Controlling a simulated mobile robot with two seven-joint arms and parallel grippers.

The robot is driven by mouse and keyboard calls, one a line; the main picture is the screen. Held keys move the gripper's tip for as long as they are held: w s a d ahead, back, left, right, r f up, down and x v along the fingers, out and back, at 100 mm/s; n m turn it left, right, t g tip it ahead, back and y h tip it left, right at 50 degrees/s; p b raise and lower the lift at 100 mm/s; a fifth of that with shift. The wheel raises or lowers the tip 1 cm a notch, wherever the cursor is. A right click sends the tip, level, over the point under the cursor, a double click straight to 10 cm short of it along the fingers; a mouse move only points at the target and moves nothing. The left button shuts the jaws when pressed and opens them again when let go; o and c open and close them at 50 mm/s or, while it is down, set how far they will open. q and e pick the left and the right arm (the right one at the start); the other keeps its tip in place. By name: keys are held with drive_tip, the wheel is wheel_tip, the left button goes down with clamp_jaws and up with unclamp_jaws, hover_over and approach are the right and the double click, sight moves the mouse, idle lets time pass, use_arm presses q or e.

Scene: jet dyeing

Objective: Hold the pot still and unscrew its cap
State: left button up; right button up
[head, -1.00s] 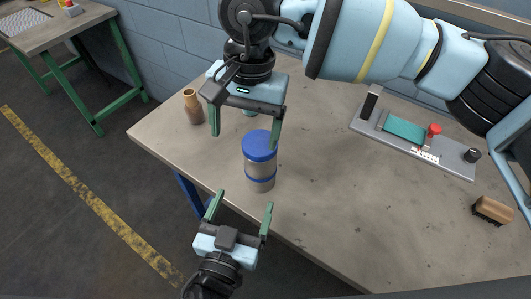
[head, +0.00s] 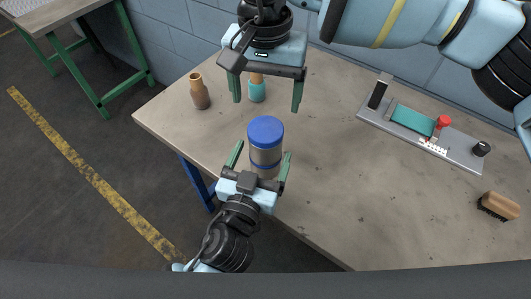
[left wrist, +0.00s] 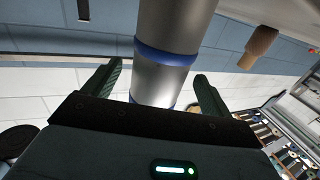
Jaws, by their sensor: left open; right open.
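The pot (head: 265,157) is a grey metal cylinder with blue bands. It stands upright on the table near the front edge, with a blue cap (head: 266,131) on top. My left gripper (head: 261,158) is open, with its green fingers on either side of the pot's lower body. In the left wrist view the pot (left wrist: 165,80) rises between the two fingers (left wrist: 158,85), with a gap visible at each side; the cap is out of that view. My right gripper (head: 266,100) is open and empty, pointing down above and behind the cap, apart from it.
A brown bottle (head: 200,92) and a teal container (head: 257,91) stand behind the pot. A grey fixture with a teal plate (head: 411,121) and a brush (head: 498,206) lie at the right. The table (head: 345,170) right of the pot is clear.

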use_arm(q)
drive_tip(key=shift+x, duration=0.8)
